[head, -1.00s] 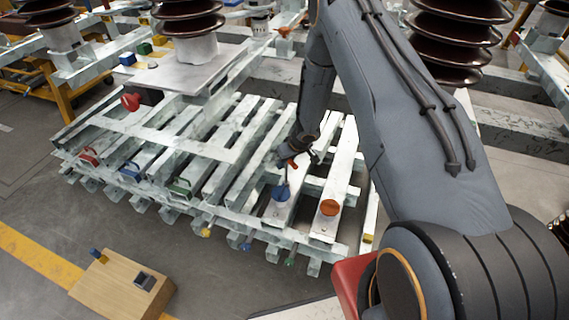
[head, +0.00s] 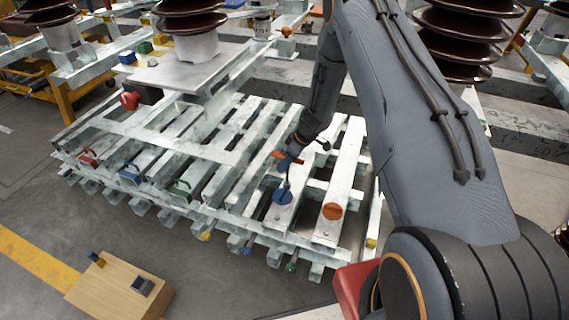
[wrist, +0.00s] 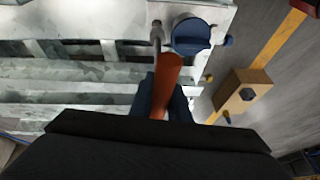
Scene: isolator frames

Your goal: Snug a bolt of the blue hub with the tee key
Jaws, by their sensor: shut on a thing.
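The blue hub (head: 283,197) sits on a pale metal beam near the front of the rack. In the wrist view it is a blue disc (wrist: 192,36) at the top. My gripper (head: 289,162) is just above and behind the hub. Its dark blue fingers are shut on the orange handle of the tee key (wrist: 166,78). The key's grey shaft (wrist: 157,33) reaches down close beside the hub. I cannot tell whether its tip touches a bolt.
An orange hub (head: 332,211) sits on the beam to the right. Red, blue and green handles line the rack's left front. A wooden box (head: 118,291) stands on the floor at front left. Brown ribbed insulators (head: 452,43) rise behind my arm.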

